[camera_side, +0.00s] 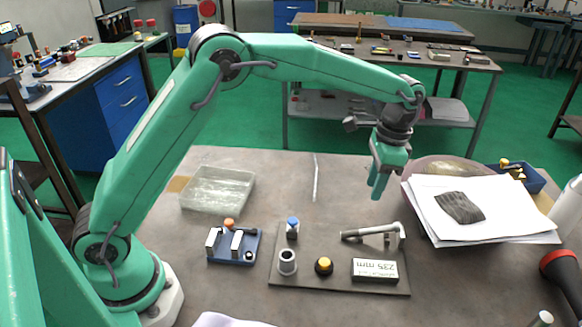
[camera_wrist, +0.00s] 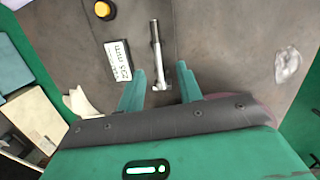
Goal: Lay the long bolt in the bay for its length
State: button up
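A long silver bolt-like piece (camera_side: 370,231) lies across the right part of a dark plate (camera_side: 300,284). Its right end meets a short upright metal part; I cannot tell whether they are one piece. In the wrist view the bolt-like piece (camera_wrist: 156,45) points up the picture, with its near end seen between my fingers. My gripper (camera_side: 377,188) is above and behind it in the side view, pointing down, apart from it. In the wrist view my gripper (camera_wrist: 161,88) has its fingers apart with nothing clamped. I cannot tell which place is the bay.
The plate also bears a white label reading 235 mm (camera_side: 375,269), a yellow knob (camera_side: 323,266), a grey ring (camera_side: 287,262) and a blue-topped post (camera_side: 292,227). A blue fixture (camera_side: 236,246) and a clear tray (camera_side: 217,189) stand left. Papers (camera_side: 485,215) lie right.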

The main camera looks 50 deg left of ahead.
jog(key=s+a+r+n+t, duration=0.4)
jog(key=s+a+r, duration=0.6)
jog(key=s+r, duration=0.25)
jog(key=s+a+f+n+t, duration=0.1)
jog(key=s+a+n, duration=0.1)
jog(key=s, duration=0.5)
jog(key=s+a+f+n+t, duration=0.1)
jog(key=s+a+n+t, duration=0.1)
jog(key=s, duration=0.6)
jog(key=shift+s+a+h, duration=0.15)
jog(key=shift+a+h, duration=0.15)
jog(key=shift+a, duration=0.25)
jog(key=shift+c, duration=0.5)
